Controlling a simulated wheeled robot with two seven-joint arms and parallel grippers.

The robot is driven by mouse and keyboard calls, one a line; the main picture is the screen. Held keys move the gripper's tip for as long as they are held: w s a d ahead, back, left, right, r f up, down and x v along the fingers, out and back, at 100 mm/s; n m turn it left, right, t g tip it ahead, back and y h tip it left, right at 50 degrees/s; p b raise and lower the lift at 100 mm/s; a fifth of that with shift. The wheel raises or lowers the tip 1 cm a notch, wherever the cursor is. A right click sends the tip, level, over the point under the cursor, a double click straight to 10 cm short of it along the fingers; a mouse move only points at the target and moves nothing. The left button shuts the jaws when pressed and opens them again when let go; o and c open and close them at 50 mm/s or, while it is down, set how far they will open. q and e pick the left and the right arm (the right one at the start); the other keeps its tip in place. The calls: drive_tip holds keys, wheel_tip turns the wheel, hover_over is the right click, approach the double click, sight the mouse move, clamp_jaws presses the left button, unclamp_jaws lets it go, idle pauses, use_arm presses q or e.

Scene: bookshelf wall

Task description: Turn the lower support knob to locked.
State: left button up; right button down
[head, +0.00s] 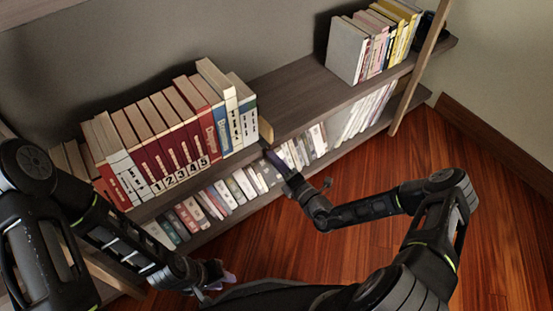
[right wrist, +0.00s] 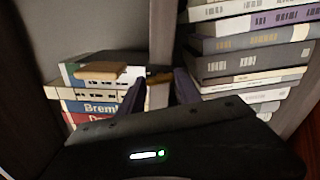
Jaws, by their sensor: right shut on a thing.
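My right gripper (head: 274,158) is at the front edge of the upper shelf, just right of the book row. In the right wrist view its two dark fingers (right wrist: 160,92) close around a small tan piece (right wrist: 157,97) at the shelf edge, which appears to be the lower support knob. The fingers and gripper body hide most of it, so its turn position cannot be read. A tan wooden support (head: 266,131) stands at the right end of the books, and it also shows in the right wrist view (right wrist: 100,72). My left gripper (head: 220,278) is low at the front, its jaws unclear.
Numbered red books (head: 172,150) and other volumes fill the left of the upper shelf (head: 293,92). More books (head: 225,192) stand on the lower shelf. A wooden ladder rail (head: 418,68) leans at the right. The wooden floor (head: 345,255) is open at the front.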

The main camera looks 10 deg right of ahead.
drive_tip(key=shift+m, duration=1.6)
drive_tip(key=c, duration=0.8)
unclamp_jaws()
drive_tip(key=shift+c, duration=0.2)
drive_tip(key=p+v, duration=0.1)
drive_tip(key=v, duration=0.7)
drive_tip(key=shift+p, duration=0.35)
drive_tip(key=shift+w, duration=0.1)
